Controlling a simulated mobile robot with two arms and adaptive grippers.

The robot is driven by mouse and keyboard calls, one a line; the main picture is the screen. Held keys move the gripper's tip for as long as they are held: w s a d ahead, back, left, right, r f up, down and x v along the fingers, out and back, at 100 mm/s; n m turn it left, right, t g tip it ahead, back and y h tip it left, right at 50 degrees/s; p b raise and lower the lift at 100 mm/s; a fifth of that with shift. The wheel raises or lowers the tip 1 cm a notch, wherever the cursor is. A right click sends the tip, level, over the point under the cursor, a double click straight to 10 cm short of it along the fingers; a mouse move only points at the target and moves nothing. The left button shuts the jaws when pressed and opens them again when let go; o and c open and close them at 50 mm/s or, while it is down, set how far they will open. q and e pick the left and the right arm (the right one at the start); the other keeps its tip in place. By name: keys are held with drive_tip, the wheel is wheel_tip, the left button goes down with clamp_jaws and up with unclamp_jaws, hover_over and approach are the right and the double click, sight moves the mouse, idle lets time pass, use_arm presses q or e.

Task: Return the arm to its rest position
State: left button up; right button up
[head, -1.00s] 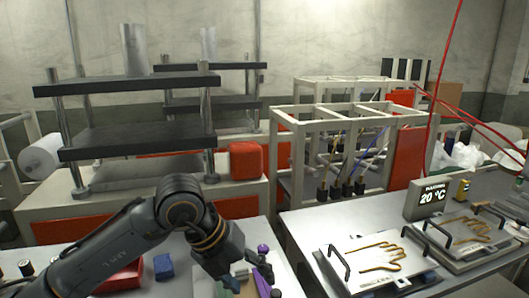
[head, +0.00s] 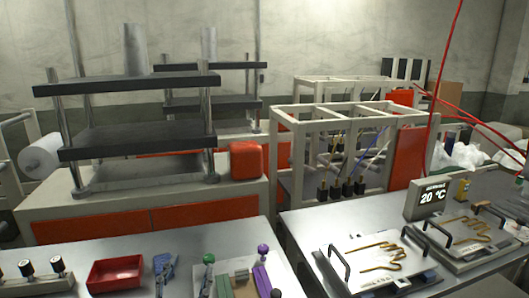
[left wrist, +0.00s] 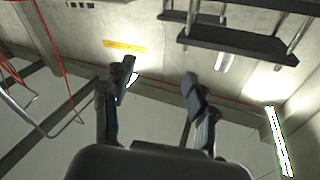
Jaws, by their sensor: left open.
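My left gripper (left wrist: 159,72) is open and empty in the left wrist view, its two fingers apart and pointing up toward the wall and ceiling. The rest of my left arm is out of the head view.
A red tray (head: 116,272) and a rack with dark knobs (head: 32,272) are on the left bench. Green and purple pieces (head: 240,278) lie on a pale board. Plates with hand-shaped wires (head: 375,258) lie on the right bench. A press (head: 135,138) stands behind.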

use_arm(q)
drive_tip(key=s+a+f+n+g+y, duration=0.1)
drive_tip(key=s+a+f+g, duration=0.25)
drive_tip(key=f, duration=0.45)
drive_tip(key=s+a+f+n+g+y, duration=0.1)
drive_tip(key=s+a+f+n+g, duration=0.1)
drive_tip(key=s+f+g, duration=1)
drive_tip(key=s+f, duration=0.8)
drive_tip(key=s, duration=0.2)
wheel_tip(320, 180, down, 30)
drive_tip(key=s+m+g+b, duration=0.1)
drive_tip(key=s+g+b, duration=0.1)
drive_tip(key=b, duration=0.2)
drive_tip(key=s+a+f+b, duration=0.2)
drive_tip(key=s+a+f, duration=0.1)
drive_tip(key=s+f, duration=1.3)
drive_tip(key=shift+s+f+g+b, duration=0.15)
drive_tip(key=shift+f+g+b, duration=0.2)
drive_tip(key=shift+f, duration=0.6)
